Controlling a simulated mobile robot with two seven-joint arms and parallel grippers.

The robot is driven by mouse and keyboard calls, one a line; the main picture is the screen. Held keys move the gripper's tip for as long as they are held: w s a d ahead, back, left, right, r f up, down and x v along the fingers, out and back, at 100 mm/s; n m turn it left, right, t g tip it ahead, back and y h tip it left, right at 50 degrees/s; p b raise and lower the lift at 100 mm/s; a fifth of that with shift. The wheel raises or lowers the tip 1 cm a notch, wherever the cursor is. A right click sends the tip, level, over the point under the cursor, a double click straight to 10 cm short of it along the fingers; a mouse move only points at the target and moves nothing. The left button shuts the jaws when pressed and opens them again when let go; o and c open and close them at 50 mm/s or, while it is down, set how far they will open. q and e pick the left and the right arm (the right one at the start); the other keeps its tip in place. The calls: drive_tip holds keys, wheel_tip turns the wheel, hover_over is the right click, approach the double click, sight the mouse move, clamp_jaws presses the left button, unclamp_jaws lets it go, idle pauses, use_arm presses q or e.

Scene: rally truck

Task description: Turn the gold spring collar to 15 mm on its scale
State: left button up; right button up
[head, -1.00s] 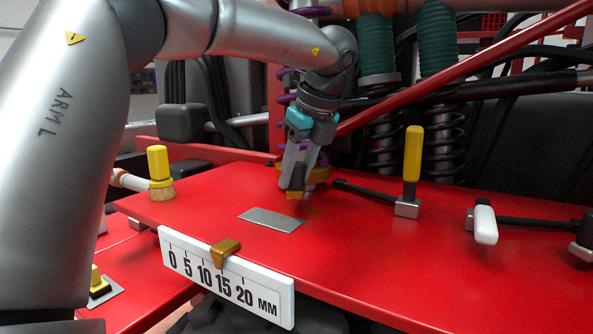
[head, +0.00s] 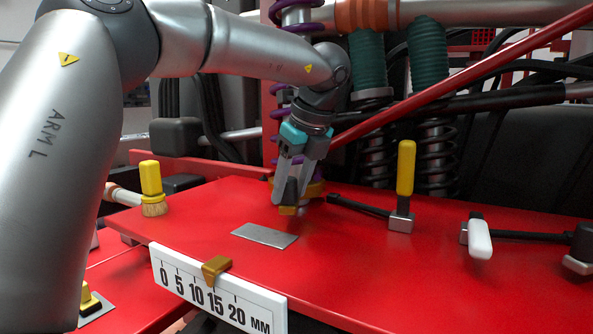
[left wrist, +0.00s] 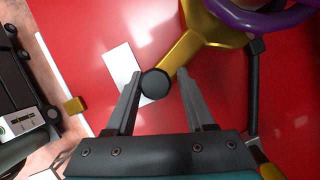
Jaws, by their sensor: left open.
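The gold spring collar (head: 314,188) sits around the purple coil spring at the back of the red panel. In the left wrist view the collar (left wrist: 204,38) has a gold arm ending in a black knob (left wrist: 155,83). My left gripper (head: 291,197) is open, with its fingers on either side of the knob. In the left wrist view the gripper (left wrist: 158,74) has its left finger close to the knob and a gap on the right. The white mm scale (head: 262,310) has a gold pointer (head: 217,268) between 10 and 15, seemingly nearer 15. My right gripper is out of view.
A grey plate (head: 264,235) lies on the red panel (head: 350,270). A yellow-handled brush (head: 152,185) stands at left. A yellow-handled lever (head: 405,172) and a white-handled lever (head: 480,238) are to the right. A red bar (head: 460,67) slants behind the gripper.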

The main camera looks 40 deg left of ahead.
use_arm(q)
drive_tip(key=p+v, duration=0.5)
drive_tip(key=v, duration=1)
drive_tip(key=shift+d, duration=0.15)
